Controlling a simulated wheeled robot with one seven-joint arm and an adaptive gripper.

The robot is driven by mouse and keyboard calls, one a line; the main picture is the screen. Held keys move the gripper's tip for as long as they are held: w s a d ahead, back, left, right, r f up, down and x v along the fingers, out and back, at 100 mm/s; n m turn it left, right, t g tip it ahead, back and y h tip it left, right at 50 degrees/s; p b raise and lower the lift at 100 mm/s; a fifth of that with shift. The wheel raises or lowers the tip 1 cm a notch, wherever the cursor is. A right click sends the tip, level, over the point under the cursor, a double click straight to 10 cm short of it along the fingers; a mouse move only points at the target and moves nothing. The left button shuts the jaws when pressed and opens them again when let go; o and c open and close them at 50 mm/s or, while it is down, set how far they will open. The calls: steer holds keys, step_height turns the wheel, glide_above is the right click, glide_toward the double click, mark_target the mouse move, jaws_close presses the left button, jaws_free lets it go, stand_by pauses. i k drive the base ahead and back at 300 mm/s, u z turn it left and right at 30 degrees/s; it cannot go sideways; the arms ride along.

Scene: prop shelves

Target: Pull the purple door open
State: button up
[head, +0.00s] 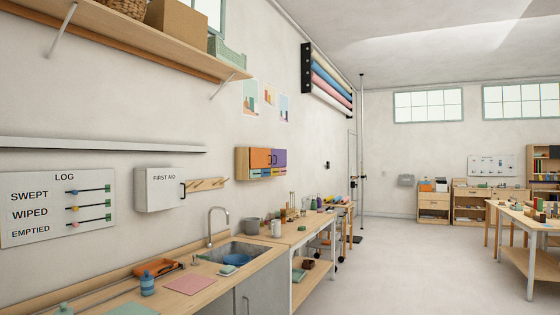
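The purple door (279,158) is on the right half of a small wooden wall cabinet (241,163), beside an orange door (260,158). The cabinet hangs on the left wall above the far workbench. The purple door looks shut. A dark handle shows near the line between the two doors, but it is too small to tell which door it belongs to. An open row with several small coloured items (262,173) runs below the doors. My gripper is not in view.
A counter with a sink (240,254) and a wooden workbench (292,234) holding several items run along the wall below the cabinet. A white first aid box (160,190) hangs nearer. Clear floor (410,260) lies right of the benches. A table (525,217) stands at the right.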

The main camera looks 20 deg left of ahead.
mark_target(279, 156)
steer(key=z, duration=0.15)
steer(key=i, duration=3.9)
steer(key=u, duration=0.45)
steer(key=i, duration=1.7)
steer(key=u, duration=0.65)
steer(key=i, duration=1.4)
steer(key=u, duration=0.2)
